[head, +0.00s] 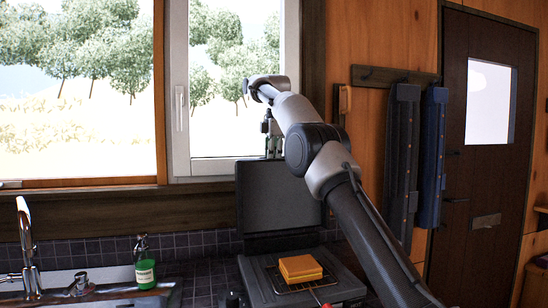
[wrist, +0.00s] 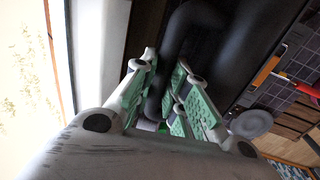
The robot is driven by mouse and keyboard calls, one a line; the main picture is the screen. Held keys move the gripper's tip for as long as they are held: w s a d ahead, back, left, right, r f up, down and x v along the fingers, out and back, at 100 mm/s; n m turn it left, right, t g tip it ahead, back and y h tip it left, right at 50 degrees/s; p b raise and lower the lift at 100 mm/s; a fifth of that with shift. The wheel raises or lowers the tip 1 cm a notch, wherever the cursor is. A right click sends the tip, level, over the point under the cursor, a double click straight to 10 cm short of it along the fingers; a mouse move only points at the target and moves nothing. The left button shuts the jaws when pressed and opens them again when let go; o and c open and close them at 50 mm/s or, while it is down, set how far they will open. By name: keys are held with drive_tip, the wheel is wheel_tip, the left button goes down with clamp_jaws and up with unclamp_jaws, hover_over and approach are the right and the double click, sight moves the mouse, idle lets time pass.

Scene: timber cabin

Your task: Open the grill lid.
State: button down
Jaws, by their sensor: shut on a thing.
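The grill (head: 345,288) stands on the counter. Its dark lid (head: 270,200) is up, standing about upright at the back of the grill. My gripper (head: 273,148) is at the lid's top edge. In the wrist view my gripper (wrist: 165,90) has its green-padded fingers closed around the lid's black handle bar (wrist: 185,28). Part of the handle is hidden between the fingers. My arm covers the lid's upper right part in the head view.
Orange-yellow slices (head: 300,267) lie stacked on the grill's rack. A green bottle (head: 145,265) and a tap (head: 27,245) are at the sink on the left. The window (head: 225,80) is close behind my gripper.

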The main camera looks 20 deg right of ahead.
drive_tip(key=shift+w+r, duration=0.15)
drive_tip(key=c, duration=1.4)
unclamp_jaws()
drive_tip(key=shift+w, duration=0.15)
